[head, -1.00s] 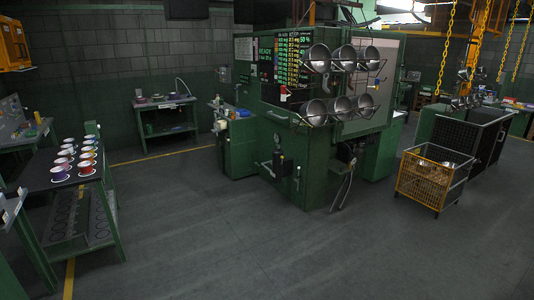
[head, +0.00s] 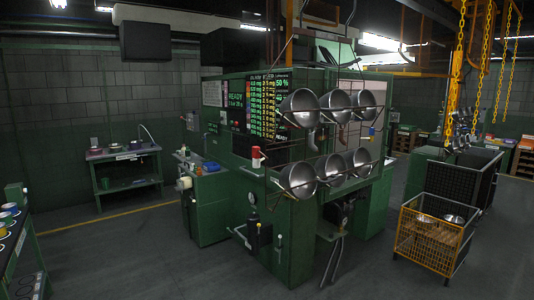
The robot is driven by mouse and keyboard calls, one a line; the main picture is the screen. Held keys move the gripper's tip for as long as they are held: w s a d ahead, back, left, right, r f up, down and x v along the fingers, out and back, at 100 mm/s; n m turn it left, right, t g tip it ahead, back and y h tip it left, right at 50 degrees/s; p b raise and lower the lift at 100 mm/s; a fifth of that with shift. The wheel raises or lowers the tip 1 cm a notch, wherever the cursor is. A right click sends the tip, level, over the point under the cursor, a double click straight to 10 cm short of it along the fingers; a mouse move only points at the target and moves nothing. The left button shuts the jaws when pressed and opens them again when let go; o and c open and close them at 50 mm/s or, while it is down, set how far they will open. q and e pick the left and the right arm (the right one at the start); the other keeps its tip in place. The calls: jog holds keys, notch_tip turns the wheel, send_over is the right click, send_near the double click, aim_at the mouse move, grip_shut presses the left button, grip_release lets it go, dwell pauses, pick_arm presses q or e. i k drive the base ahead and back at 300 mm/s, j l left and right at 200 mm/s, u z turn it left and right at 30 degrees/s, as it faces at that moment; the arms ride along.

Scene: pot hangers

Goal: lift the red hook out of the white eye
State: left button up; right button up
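I cannot clearly make out a red hook or a white eye. A small red and white item (head: 256,157) shows at the left front of the green machine, too small to tell what it is. Several metal pots (head: 299,108) hang in two rows on a wire rack (head: 327,182) at the front of the machine. Neither of my grippers is in the head view.
The green machine (head: 285,235) stands in the middle. A yellow wire cart (head: 428,240) holding metal bowls stands at the right, below hanging yellow chains (head: 458,60). A green bench (head: 125,165) stands at the back left. The floor (head: 130,260) at the front left is clear.

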aim_at(256, 152)
jog(key=i+j+z, duration=0.2)
jog(key=i, duration=0.25)
jog(key=i+j+z, duration=0.2)
jog(key=i, duration=0.25)
jog(key=i+j+z, duration=0.2)
jog(key=i, duration=0.25)
